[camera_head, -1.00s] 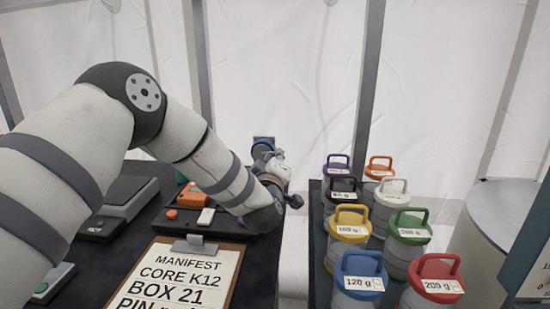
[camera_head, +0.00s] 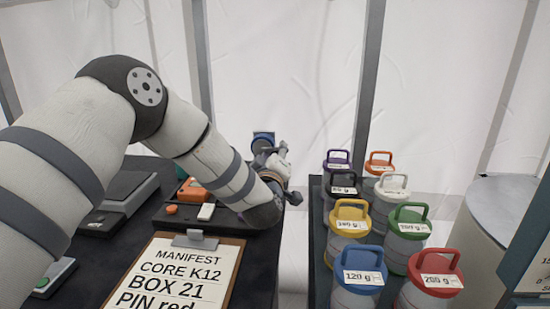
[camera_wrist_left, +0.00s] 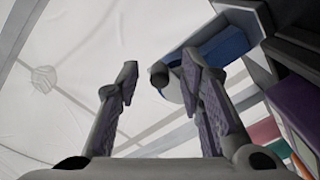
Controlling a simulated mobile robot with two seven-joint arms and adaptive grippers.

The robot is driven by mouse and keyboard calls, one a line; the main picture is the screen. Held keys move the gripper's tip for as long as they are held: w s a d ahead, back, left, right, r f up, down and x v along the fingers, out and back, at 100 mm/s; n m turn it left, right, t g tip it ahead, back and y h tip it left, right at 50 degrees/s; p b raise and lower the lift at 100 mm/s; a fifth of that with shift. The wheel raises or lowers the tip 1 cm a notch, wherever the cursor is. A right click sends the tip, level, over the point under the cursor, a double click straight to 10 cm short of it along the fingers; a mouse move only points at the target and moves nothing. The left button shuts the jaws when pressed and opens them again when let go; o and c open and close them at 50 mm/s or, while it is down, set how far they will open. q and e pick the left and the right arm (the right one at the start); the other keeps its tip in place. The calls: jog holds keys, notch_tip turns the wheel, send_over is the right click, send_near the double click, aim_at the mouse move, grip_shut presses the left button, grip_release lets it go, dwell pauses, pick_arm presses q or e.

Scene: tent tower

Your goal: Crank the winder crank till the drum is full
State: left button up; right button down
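My left gripper (camera_head: 281,152) is at the far right edge of the dark table, beside a small blue part (camera_head: 263,139) in a dark mount, which seems to belong to the winder. In the left wrist view the two fingers of my left gripper (camera_wrist_left: 160,84) stand apart. A blue block (camera_wrist_left: 222,46) shows behind the right finger. A short pale rod with a dark round end (camera_wrist_left: 168,83) lies close to that finger; it may be the crank handle. I cannot tell whether they touch. The drum and its fill are not discernible. My right gripper is not in view.
A clipboard manifest (camera_head: 180,272) lies on the table (camera_head: 262,262). Behind it are an orange box (camera_head: 193,191) and a dark scale-like device (camera_head: 128,188). Several lidded weight jars, including a yellow one (camera_head: 350,217), stand right of a gap. A pale drum-shaped container (camera_head: 510,215) stands farther right.

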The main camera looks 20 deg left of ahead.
pick_arm(q)
jog(key=v, duration=1.2)
